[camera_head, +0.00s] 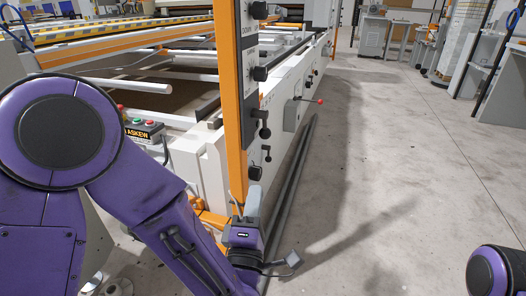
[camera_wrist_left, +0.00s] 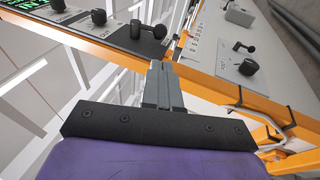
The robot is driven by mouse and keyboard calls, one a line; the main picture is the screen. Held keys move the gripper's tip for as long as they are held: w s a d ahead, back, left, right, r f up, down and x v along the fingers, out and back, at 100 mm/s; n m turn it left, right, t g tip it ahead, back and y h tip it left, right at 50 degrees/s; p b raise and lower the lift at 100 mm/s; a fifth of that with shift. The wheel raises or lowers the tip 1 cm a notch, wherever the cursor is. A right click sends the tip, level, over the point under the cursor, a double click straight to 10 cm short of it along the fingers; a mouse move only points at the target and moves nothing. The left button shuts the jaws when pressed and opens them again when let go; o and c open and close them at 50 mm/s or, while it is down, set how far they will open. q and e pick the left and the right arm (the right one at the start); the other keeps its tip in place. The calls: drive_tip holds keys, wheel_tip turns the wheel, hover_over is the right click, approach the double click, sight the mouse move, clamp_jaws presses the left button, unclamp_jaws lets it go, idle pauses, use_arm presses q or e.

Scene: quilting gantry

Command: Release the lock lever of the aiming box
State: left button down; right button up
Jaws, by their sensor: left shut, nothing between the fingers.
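My left gripper (camera_head: 252,203) is at the lower end of the orange post, its fingers pointing up. In the left wrist view, its grey fingers (camera_wrist_left: 162,68) are shut and empty, in front of the orange frame edge. Beyond the fingertips, a black T-shaped lever (camera_wrist_left: 243,47) and a black knob (camera_wrist_left: 249,67) sit on the white side panel. In the head view, black levers (camera_head: 264,132) hang along the post, above the gripper. A grey box (camera_head: 293,115) farther along carries a lever with a red ball (camera_head: 320,101). I cannot read which is the aiming box. My right gripper is out of view.
The orange post (camera_head: 229,90) rises beside the gripper. The white machine side (camera_head: 290,90) runs away behind it, with dark rails (camera_head: 290,190) on the floor alongside. The grey floor at right is open.

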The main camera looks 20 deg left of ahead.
use_arm(q)
drive_tip(key=w+b, duration=0.2)
drive_tip(key=b, duration=0.1)
drive_tip(key=p, duration=0.1)
approach(265, 138)
drive_tip(key=x, duration=0.7)
drive_tip(key=shift+f, duration=0.1)
drive_tip(key=shift+s, duration=0.1)
